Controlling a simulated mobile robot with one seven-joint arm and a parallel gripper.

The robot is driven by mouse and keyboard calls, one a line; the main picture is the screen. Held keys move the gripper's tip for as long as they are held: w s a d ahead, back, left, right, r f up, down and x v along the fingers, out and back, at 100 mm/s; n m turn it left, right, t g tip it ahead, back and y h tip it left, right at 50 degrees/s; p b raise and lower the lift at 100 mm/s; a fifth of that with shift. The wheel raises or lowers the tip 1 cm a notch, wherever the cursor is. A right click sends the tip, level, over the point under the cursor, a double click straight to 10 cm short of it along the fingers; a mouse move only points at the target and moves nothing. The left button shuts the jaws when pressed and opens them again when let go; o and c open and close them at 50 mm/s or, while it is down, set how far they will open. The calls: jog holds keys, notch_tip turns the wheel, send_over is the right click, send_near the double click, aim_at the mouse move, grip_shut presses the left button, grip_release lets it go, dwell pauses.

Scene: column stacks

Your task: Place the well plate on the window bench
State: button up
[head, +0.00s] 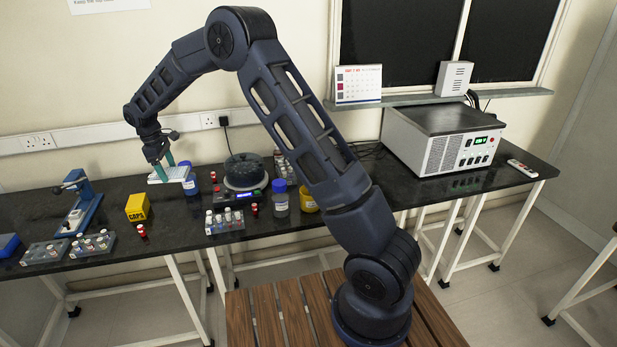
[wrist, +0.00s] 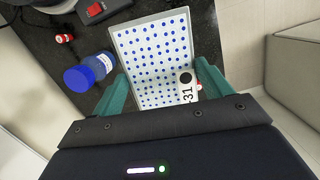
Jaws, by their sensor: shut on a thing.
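The well plate (head: 160,178) is a white plate with rows of blue wells and a label reading 31. In the wrist view the well plate (wrist: 152,45) lies between the teal fingers of my gripper (wrist: 160,82), which is shut on it. In the head view my gripper (head: 166,169) is at the left, over the back of the left bench's black top. I cannot tell whether the plate touches that top. The window bench (head: 512,170) is the dark top at the right, below the window.
A blue-capped bottle (head: 190,183) stands close beside the plate. A yellow box (head: 137,207), a round dark device (head: 244,172) and vial racks (head: 224,221) crowd the left bench. A large instrument (head: 440,138) and a remote (head: 522,168) occupy the window bench; its front right looks clear.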

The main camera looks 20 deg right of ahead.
jog(key=w+d+m, duration=0.3)
jog(key=w+d, duration=0.1)
jog(key=d, duration=1)
jog(key=w+d+m+g, duration=0.15)
jog(key=w+d, duration=0.25)
jog(key=d, duration=1)
jog(key=w+d+m, duration=0.4)
jog(key=d, duration=1)
jog(key=s+d+m+y, duration=0.1)
jog(key=s+d+m, duration=0.3)
jog(key=d, duration=0.9)
jog(key=s+d+m, duration=0.1)
jog(key=s+d, duration=0.5)
jog(key=d, duration=0.7)
jog(key=s+d+m+y, duration=0.1)
jog(key=s+d+m, duration=0.3)
jog(key=d, duration=0.9)
jog(key=shift+n, duration=0.55)
jog(key=f, duration=0.6)
jog(key=s+f, duration=0.1)
jog(key=f, duration=1.2)
jog(key=shift+s+a+f, duration=0.15)
jog(key=shift+s+f, duration=0.05)
jog(key=shift+f, duration=0.2)
jog(key=shift+f, duration=0.1)
jog(key=o, duration=1)
